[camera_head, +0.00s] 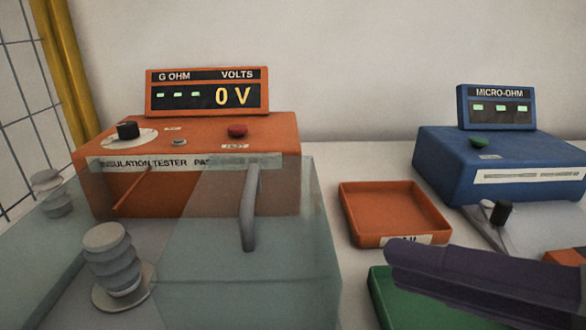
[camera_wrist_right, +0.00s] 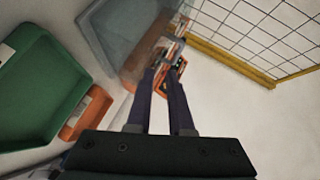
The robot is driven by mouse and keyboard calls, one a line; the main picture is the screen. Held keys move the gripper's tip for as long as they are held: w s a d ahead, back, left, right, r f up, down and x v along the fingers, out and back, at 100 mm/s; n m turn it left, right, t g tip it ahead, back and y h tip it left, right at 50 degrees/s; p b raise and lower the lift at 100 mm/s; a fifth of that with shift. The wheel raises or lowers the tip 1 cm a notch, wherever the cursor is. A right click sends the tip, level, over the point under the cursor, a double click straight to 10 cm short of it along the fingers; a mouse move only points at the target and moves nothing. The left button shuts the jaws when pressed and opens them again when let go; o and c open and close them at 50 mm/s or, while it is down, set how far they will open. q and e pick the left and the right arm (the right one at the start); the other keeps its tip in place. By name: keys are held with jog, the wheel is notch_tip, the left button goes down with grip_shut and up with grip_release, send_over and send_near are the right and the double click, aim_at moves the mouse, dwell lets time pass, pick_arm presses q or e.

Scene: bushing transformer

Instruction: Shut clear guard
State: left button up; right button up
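The clear guard (camera_head: 295,270) is a see-through, bluish panelled cover in the lower left of the head view. A grey bar handle (camera_head: 248,210) stands on its front. A grey ribbed bushing (camera_head: 107,262) shows through or beside the panels. I cannot tell how far the guard is open. The guard also shows at the top of the right wrist view (camera_wrist_right: 125,32). My right gripper (camera_head: 398,262) is right of the guard, apart from the handle in the head view. In the right wrist view its two dark fingers (camera_wrist_right: 161,75) are apart with nothing clearly between them. My left gripper is not in view.
An orange insulation tester (camera_head: 205,135) stands behind the guard. An orange tray (camera_head: 392,212) and a green tray (camera_head: 410,305) lie right of it. A blue micro-ohm meter (camera_head: 500,160) is at the right. A yellow post and wire fence (camera_head: 65,70) stand at the left.

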jog(key=w+d+r+m, duration=0.1)
jog(key=w+r+m+t, duration=0.1)
jog(key=shift+w+d+r, duration=0.2)
jog(key=shift+w+d, duration=0.1)
jog(key=shift+d, duration=0.1)
grip_shut()
jog(key=p, duration=0.2)
send_near(258, 179)
jog(key=w, duration=0.4)
jog(key=a, duration=0.1)
jog(key=a+f+p, duration=0.1)
jog(key=a, duration=0.1)
jog(key=shift+s+a+m+t, duration=0.2)
jog(key=shift+m+t, duration=0.1)
jog(key=shift+m, duration=0.1)
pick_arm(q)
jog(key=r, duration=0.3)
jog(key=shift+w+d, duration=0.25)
pick_arm(e)
jog(key=shift+a+f, duration=0.15)
jog(key=shift+a, duration=0.2)
